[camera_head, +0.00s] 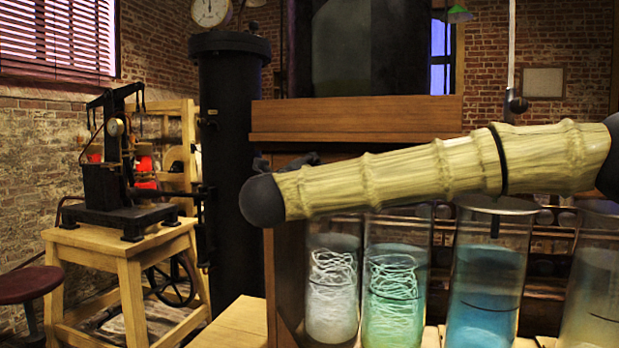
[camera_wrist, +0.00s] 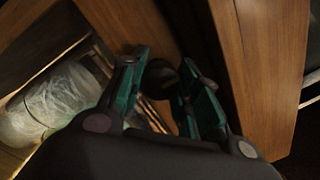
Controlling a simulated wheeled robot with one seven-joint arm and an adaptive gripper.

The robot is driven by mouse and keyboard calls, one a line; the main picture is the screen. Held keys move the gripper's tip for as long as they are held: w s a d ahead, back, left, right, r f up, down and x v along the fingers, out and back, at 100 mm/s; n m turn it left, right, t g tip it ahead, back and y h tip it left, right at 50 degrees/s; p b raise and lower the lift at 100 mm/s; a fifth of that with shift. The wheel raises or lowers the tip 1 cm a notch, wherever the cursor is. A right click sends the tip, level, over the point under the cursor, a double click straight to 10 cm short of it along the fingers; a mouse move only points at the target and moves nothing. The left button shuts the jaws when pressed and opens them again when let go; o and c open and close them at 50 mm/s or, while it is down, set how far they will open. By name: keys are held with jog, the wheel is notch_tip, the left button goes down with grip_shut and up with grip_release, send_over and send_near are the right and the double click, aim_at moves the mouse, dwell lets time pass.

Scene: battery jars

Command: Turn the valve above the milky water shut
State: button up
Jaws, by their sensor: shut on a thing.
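My gripper (camera_wrist: 162,66) shows in the wrist view with its dark and green fingers on either side of a small dark rounded piece, the valve (camera_wrist: 161,78). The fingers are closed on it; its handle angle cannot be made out. In the wrist view a glass jar with whitish contents (camera_wrist: 55,100) lies to the left of the fingers. In the head view the leftmost jar (camera_head: 333,290) holds pale, milky water with white strands. My arm crosses in front of the space above the jars, so the valve is not clearly visible there.
Beside the milky jar stand a green jar with strands (camera_head: 394,300), a blue jar (camera_head: 487,290) and a greyish one (camera_head: 593,290). A wooden cabinet (camera_head: 350,118) rises behind. A black column (camera_head: 232,170) and a wooden stand with a machine (camera_head: 120,250) are at left.

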dwell(0.4)
jog(key=o, duration=1.1)
jog(key=shift+c, duration=0.2)
jog(key=shift+s+a, duration=0.1)
jog(key=v, duration=1.1)
jog(key=shift+s, duration=0.35)
jog(key=shift+a, duration=0.1)
